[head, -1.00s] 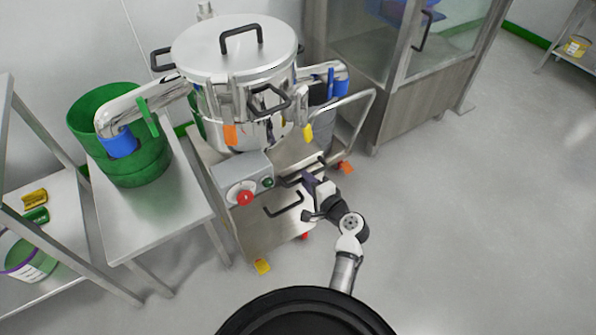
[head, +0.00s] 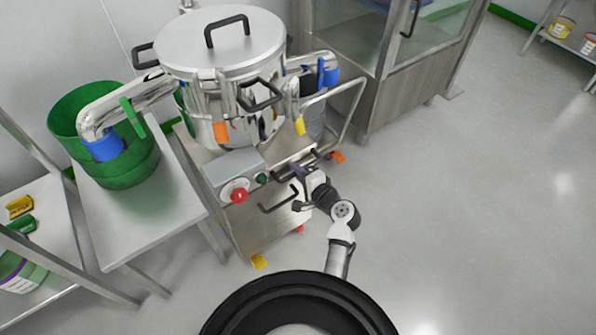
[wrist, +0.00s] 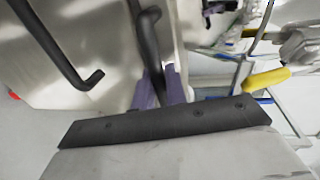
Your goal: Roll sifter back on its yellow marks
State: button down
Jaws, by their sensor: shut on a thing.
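The sifter is a large steel drum with a lid (head: 222,45) on a wheeled steel cart (head: 245,222). The cart has a control box with a red button (head: 238,195) and black bar handles. My gripper (head: 299,174) is at the cart's right side, shut on a black handle. In the wrist view its purple fingers (wrist: 162,90) close around the black handle (wrist: 149,45), next to a steel panel. A yellow piece (head: 259,261) shows at the cart's front foot; I cannot tell if it is a floor mark or part of a castor.
A steel table (head: 150,235) with a green tub (head: 125,165) stands close to the cart's left. A glass-fronted cabinet (head: 385,95) stands behind right. A shelf rack (head: 40,255) is at far left. The floor (head: 470,200) to the right is clear.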

jog(key=r+b+x, duration=0.1)
jog(key=b+x, duration=0.1)
jog(key=x, duration=0.6)
jog(key=r+b+x, duration=0.2)
jog(key=x, duration=0.6)
jog(key=w+r+b+x, duration=0.1)
jog(key=r+b+x, duration=0.1)
jog(key=x, duration=0.6)
jog(key=shift+w+a, duration=0.25)
jog(key=shift+a, duration=0.3)
jog(key=shift+r, duration=0.2)
jog(key=shift+w, duration=0.1)
jog(key=c, duration=1.5)
grip_release()
jog(key=shift+a, duration=0.1)
jog(key=shift+f, duration=0.15)
